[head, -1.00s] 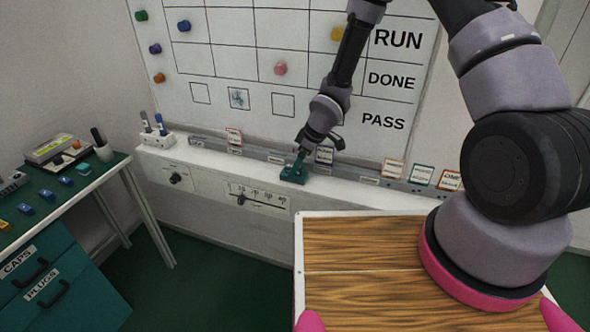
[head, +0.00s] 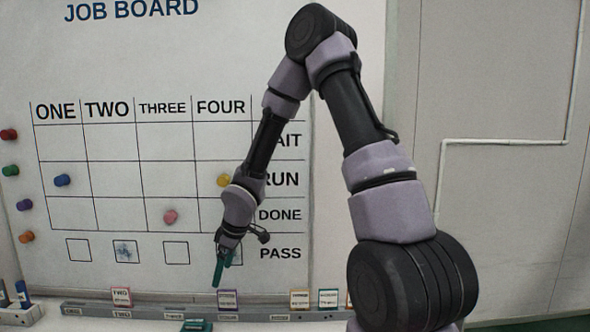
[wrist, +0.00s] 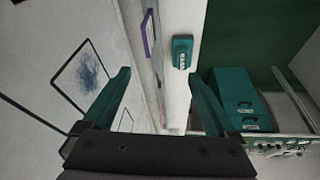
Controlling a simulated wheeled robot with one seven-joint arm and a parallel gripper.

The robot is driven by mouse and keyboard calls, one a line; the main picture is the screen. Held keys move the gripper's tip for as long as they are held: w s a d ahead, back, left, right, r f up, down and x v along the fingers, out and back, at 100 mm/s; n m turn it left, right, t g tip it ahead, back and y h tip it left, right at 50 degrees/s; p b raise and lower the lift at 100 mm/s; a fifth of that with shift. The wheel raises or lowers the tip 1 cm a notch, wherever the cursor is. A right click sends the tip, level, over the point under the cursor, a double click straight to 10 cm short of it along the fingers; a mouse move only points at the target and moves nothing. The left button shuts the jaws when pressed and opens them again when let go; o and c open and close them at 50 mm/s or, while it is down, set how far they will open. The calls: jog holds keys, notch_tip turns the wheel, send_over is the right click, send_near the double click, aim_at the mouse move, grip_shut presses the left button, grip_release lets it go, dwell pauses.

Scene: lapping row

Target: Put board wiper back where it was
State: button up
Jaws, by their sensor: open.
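The board wiper (head: 197,326), a small teal block, lies on the white ledge below the job board, at the bottom edge of the head view. The wrist view shows it whole (wrist: 182,52), lying on the ledge with a pale label strip on its upper face. My gripper (head: 222,274) hangs in front of the board's lower right, above the wiper and apart from it. In the wrist view my gripper (wrist: 160,76) has its two teal fingers wide apart with nothing held between them.
The job board (head: 100,225) stands behind, with coloured magnets and a blue scribble (head: 125,251) in one PASS box. A grey rail (head: 150,314) with small cards runs along the ledge. Markers (head: 20,292) stand at the left. Teal drawers (wrist: 230,90) show in the wrist view.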

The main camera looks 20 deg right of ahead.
jog(key=s+d+r+m+t+h, duration=0.15)
jog(key=d+r+m, duration=0.35)
jog(key=r, duration=0.5)
jog(key=s+d+r+m+t+h, duration=0.1)
jog(key=s+d+r+m, duration=0.15)
jog(key=d+r, duration=0.6)
jog(key=s+d+r+m+t+y, duration=0.2)
jog(key=s+r+m, duration=0.7)
jog(key=s+r, duration=0.5)
jog(key=shift+s+r, duration=0.35)
jog(key=shift+s, duration=0.6)
